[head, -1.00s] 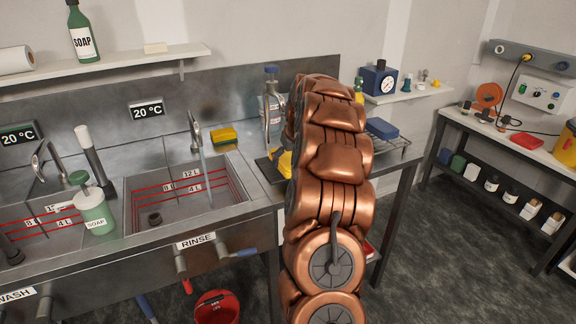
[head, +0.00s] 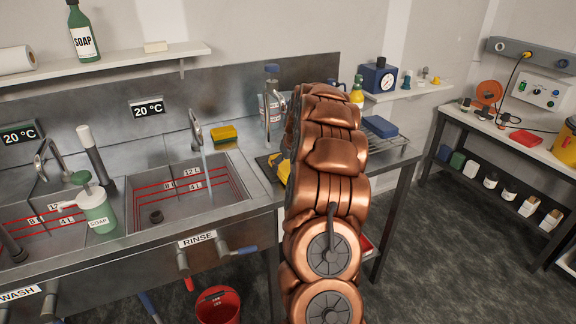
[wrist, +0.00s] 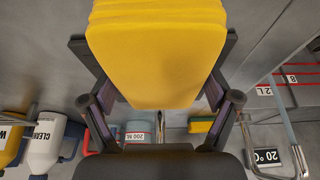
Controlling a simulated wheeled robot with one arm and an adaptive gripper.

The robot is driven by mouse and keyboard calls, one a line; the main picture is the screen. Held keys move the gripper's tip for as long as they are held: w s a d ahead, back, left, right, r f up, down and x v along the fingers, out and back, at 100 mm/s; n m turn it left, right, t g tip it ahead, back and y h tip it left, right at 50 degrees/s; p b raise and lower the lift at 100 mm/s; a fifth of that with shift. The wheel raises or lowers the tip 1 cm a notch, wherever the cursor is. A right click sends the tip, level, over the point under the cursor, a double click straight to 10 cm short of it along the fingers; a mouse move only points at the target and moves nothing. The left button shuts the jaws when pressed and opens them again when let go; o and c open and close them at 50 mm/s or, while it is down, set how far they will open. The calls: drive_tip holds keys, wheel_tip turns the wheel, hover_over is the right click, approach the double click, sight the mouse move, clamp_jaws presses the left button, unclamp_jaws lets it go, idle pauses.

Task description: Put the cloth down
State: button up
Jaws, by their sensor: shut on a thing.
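The cloth (wrist: 155,55) is a thick folded yellow stack in the wrist view. My gripper (wrist: 155,72) is shut on it, with a dark finger along each side. In the head view my copper arm hides most of the gripper. A small yellow patch (head: 284,170), which looks like part of the cloth, shows at the arm's left edge, over or beside a dark mat by the rinse basin. I cannot tell whether the cloth touches the surface below.
The rinse basin (head: 187,190) lies left of my arm, with a tap (head: 196,130) and a yellow-green sponge (head: 223,134) behind it. A clear bottle (head: 271,105) stands behind the mat. A wire rack with a blue block (head: 380,126) is to the right. A red bucket (head: 217,305) is below.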

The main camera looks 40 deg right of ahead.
drive_tip(key=o, duration=1.1)
drive_tip(key=shift+f, duration=0.1)
drive_tip(key=b+v, duration=0.2)
drive_tip(key=v, duration=1)
drive_tip(key=shift+a+b, duration=0.1)
drive_tip(key=shift+b, duration=0.2)
drive_tip(key=s+a+n+g+y, duration=0.1)
drive_tip(key=s+a, duration=0.3)
drive_tip(key=a, duration=1.1)
drive_tip(key=s+a+n+g+y, duration=0.15)
drive_tip(key=s+a, duration=0.25)
drive_tip(key=a, duration=1)
drive_tip(key=s+a+f+g, duration=0.1)
drive_tip(key=s+a, duration=0.3)
drive_tip(key=s, duration=0.4)
drive_tip(key=s+a+f+n+g, duration=0.1)
drive_tip(key=s+a+f, duration=0.2)
drive_tip(key=s, duration=0.6)
drive_tip(key=s+a+f+g+h, duration=0.1)
drive_tip(key=s+a+f, duration=0.1)
drive_tip(key=s+a, duration=0.4)
drive_tip(key=shift+s+a+f+g, duration=0.1)
drive_tip(key=shift+s+g, duration=0.05)
drive_tip(key=shift+s, duration=0.65)
drive_tip(key=shift+s+a+f+g, duration=0.1)
drive_tip(key=shift+s, duration=0.65)
